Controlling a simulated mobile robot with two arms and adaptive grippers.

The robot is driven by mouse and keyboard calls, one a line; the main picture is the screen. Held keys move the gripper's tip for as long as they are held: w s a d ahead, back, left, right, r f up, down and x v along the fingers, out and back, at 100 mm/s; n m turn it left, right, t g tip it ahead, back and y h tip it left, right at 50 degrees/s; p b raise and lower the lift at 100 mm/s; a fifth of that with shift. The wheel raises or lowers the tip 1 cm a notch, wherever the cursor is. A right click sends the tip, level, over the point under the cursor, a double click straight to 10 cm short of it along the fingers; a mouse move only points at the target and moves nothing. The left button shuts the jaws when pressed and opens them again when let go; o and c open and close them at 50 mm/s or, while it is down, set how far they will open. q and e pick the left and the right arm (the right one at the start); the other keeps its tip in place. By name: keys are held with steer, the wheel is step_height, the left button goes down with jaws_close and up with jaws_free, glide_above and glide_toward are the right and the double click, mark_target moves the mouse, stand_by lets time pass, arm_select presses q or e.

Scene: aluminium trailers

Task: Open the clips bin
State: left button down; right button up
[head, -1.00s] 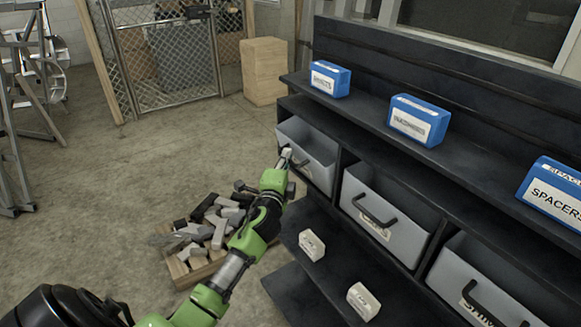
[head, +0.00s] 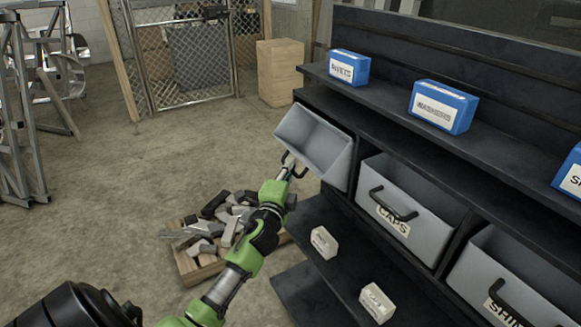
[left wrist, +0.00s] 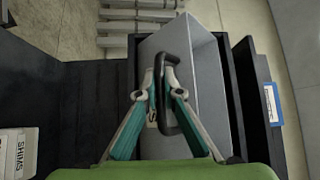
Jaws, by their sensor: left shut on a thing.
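The leftmost grey bin (head: 318,148) of the black shelf is tipped outward, its front leaning out past the shelf and its inside showing. Its label is hidden or unreadable, so I cannot read "clips" on it. My left gripper (head: 289,166) is at the black handle on its front. In the left wrist view my left gripper (left wrist: 165,78) is shut on the dark handle (left wrist: 182,122), with the grey bin (left wrist: 215,95) behind it. My right gripper is not in view.
The CAPS bin (head: 409,211) and another grey bin (head: 512,278) sit to the right. Blue boxes (head: 443,106) stand on the shelf above; small white boxes (head: 323,242) are below. A wooden crate of metal offcuts (head: 186,262) is on the floor beside my arm. Floor at left is open.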

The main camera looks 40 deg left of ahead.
arm_select(q)
steer(key=shift+f, duration=0.1)
stand_by(0.3)
steer(key=c, duration=2.2)
jaws_free()
steer(key=shift+o, duration=0.2)
steer(key=shift+s, duration=0.1)
steer(key=v, duration=1.2)
